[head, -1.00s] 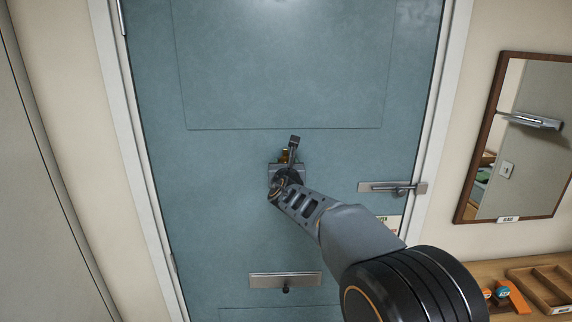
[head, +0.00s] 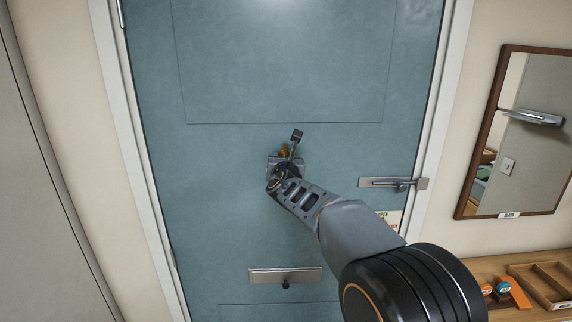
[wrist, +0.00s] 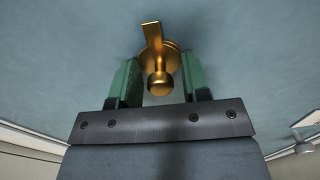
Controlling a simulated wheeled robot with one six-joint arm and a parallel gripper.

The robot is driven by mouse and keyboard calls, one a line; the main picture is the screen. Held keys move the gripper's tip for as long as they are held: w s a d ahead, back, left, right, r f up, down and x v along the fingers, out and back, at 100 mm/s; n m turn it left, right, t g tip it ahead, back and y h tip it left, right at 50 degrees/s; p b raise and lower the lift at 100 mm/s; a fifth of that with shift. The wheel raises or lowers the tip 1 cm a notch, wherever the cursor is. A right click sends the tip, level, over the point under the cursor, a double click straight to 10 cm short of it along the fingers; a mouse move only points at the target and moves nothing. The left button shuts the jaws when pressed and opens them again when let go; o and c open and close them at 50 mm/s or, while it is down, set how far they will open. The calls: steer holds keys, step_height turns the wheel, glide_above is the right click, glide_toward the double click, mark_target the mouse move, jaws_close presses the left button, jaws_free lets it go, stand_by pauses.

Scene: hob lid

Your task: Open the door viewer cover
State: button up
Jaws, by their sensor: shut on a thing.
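The brass door viewer cover (wrist: 152,36) is in the wrist view, a narrow arm pointing up with a round knob (wrist: 159,84) below and a round brass disc (wrist: 173,59) behind it. My gripper (wrist: 160,76) has its green pads on either side of the knob and is shut on it. The contact between pads and knob is hard to see. In the head view a bit of the brass (head: 284,151) shows past my gripper (head: 286,163); my wrist hides the rest.
A framed mirror (head: 515,150) hangs on the right wall. A wooden shelf (head: 490,266) with a tray stands at lower right.

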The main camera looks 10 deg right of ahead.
mark_target(273, 145)
steer(key=m+b, duration=0.1)
steer(key=a+m+b, duration=0.1)
steer(key=m+b, duration=0.1)
steer(key=shift+w+m, duration=0.1)
steer(key=shift+m, duration=0.2)
steer(key=m+b, duration=0.2)
steer(key=m, duration=0.1)
steer(key=a+r+m+b, duration=0.1)
steer(key=m, duration=0.2)
steer(key=a+r+m+b, duration=0.1)
steer(key=m+b, duration=0.1)
steer(key=m, duration=0.1)
steer(key=shift+w+r+m+b, duration=0.15)
steer(key=shift+w+m+b, duration=0.05)
steer(key=shift+m+b, duration=0.15)
steer(key=shift+a+r+m+b, duration=0.1)
steer(key=shift+r+m+b, duration=0.2)
steer(key=shift+m, duration=0.5)
steer(key=shift+a+r+m+b, duration=0.1)
steer(key=shift+r+m+b, duration=0.15)
steer(key=shift+m, duration=0.5)
steer(key=shift+r, duration=0.1)
steer(key=o, duration=0.5)
steer(key=shift+d, duration=0.1)
steer(key=shift+o, duration=0.2)
steer(key=shift+s, duration=0.1)
